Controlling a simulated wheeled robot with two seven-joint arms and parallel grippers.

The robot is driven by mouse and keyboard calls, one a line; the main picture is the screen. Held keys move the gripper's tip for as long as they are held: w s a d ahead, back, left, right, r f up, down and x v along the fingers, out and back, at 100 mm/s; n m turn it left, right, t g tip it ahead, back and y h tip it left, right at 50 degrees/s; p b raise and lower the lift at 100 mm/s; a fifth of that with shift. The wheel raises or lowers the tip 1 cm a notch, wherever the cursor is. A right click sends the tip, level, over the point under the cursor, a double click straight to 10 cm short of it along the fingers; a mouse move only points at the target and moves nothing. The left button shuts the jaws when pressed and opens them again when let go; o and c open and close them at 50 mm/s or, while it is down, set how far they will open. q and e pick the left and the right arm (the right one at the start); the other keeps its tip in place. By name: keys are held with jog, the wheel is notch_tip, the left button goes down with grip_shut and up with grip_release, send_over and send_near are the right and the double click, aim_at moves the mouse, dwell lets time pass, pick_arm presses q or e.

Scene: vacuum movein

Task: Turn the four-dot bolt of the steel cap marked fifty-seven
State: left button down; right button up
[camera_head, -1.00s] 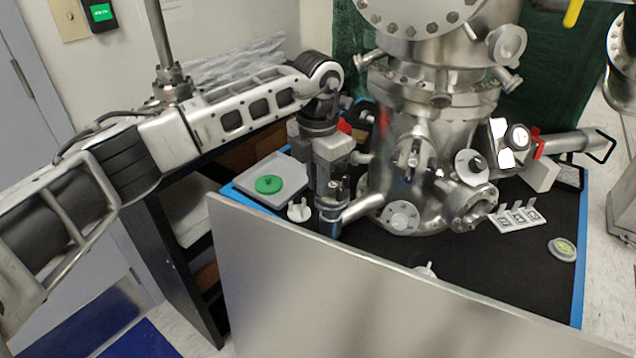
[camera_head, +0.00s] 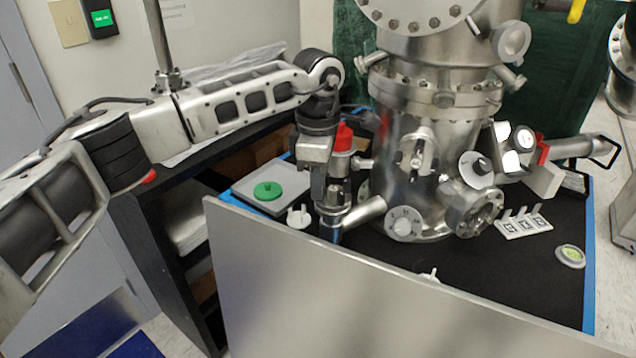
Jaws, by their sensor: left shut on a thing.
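My left gripper (camera_head: 334,200) points down at the end of a short side pipe (camera_head: 366,212) on the lower left of the steel chamber (camera_head: 412,185). It is shut on a small metal part there, seemingly a bolt of the steel cap (camera_head: 329,234); the fingers mostly hide it. No number or dots on this cap can be read from here. A round flange cap (camera_head: 403,224) with marks too small to read faces forward just right of it. My right gripper is not in view.
A grey tray with a green disc (camera_head: 268,190) and a white knobbed piece (camera_head: 299,217) lie left of the gripper. A red-topped cylinder (camera_head: 343,138) stands close behind it. A grey panel (camera_head: 400,300) crosses the front. White tags (camera_head: 523,223) lie at right.

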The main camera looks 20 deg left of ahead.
pick_arm(q)
jog(key=shift+m, duration=0.6)
jog(key=c, duration=1.7)
grip_release()
jog(key=shift+r, duration=0.1)
notch_tip(320, 180, up, 12)
jog(key=shift+b, duration=0.4)
jog(key=shift+d, duration=0.1)
